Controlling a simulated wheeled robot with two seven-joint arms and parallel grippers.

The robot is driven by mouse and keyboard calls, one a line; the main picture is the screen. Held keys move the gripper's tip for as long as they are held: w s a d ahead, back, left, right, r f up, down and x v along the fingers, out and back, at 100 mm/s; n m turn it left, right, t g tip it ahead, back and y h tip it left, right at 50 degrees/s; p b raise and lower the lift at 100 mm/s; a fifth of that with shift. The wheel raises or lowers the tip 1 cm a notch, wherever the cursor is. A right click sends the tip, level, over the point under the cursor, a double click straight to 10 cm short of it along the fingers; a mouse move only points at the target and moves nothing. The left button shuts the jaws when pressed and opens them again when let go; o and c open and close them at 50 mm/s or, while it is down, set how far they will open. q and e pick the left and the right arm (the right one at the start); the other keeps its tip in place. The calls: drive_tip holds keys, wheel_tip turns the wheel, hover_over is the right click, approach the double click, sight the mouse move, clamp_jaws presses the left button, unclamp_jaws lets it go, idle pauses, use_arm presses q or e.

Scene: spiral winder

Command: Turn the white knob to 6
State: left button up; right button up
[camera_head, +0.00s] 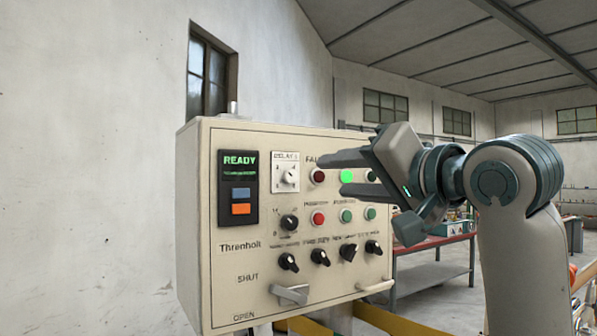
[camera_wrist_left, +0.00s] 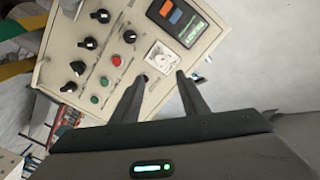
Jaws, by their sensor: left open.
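The white knob (camera_head: 287,178) sits on a white square plate marked DELAY, near the top of a cream control box. It also shows in the left wrist view (camera_wrist_left: 160,57), just beyond my fingertips. Its scale figures are too small to read, so I cannot tell its setting. My left gripper (camera_head: 332,173) is open and empty, to the right of the knob in the head view. In the left wrist view its two fingers (camera_wrist_left: 162,76) point towards the knob plate, one to each side, apart from the knob. My right gripper is not in view.
The control box (camera_head: 222,290) carries a READY display (camera_head: 239,165), several black knobs (camera_head: 289,222), coloured buttons (camera_head: 318,218) and a projecting lever (camera_head: 290,294) below. A red-topped bench (camera_head: 440,241) stands behind. Open room lies right of the box.

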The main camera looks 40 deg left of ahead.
sight(293, 176)
use_arm(q)
drive_tip(key=p+x, duration=0.5)
drive_tip(key=x, duration=0.7)
drive_tip(key=shift+a, duration=0.35)
drive_tip(key=shift+w+a, duration=0.2)
drive_tip(key=shift+a, duration=0.25)
drive_tip(key=shift+f, duration=0.1)
drive_tip(key=shift+c, duration=0.6)
clamp_jaws()
